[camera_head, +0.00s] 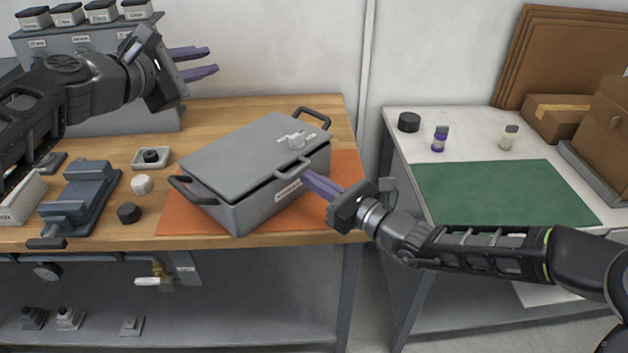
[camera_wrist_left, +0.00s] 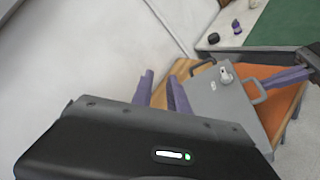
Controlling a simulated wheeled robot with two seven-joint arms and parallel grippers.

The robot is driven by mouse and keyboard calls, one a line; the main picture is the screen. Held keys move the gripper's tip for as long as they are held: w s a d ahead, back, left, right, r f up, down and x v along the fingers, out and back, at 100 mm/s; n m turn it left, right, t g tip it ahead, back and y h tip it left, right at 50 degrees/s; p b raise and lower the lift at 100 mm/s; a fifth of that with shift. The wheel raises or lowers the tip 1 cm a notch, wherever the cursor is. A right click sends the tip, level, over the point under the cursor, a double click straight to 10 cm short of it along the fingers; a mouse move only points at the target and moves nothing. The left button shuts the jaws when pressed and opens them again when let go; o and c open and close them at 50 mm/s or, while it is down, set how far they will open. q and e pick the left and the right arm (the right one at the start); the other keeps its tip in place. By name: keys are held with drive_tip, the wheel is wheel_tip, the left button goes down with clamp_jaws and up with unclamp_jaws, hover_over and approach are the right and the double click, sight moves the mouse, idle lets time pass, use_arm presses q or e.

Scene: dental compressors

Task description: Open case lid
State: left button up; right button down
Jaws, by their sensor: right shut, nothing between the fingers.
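The grey case (camera_head: 245,165) sits on an orange mat (camera_head: 195,222) on the wooden bench, with black handles at its ends. Its lid looks slightly raised along the front edge, with a thin dark gap. It also shows in the left wrist view (camera_wrist_left: 222,100). My right gripper (camera_head: 312,183) is shut, its purple fingers at the case's front right side by the lid's small front handle (camera_head: 292,167). I cannot tell whether they touch it. My left gripper (camera_head: 203,63) is open and empty, raised above the back left of the bench; its fingers also show in the left wrist view (camera_wrist_left: 160,92).
A blue-grey vise-like fixture (camera_head: 82,200), a white knob (camera_head: 141,184), a black knob (camera_head: 128,213) and a small tray (camera_head: 151,158) lie left of the case. A white side table with a green mat (camera_head: 505,192), small bottles and cardboard boxes stands right, beyond a gap.

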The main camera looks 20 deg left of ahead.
use_arm(q)
drive_tip(key=shift+v, duration=0.9)
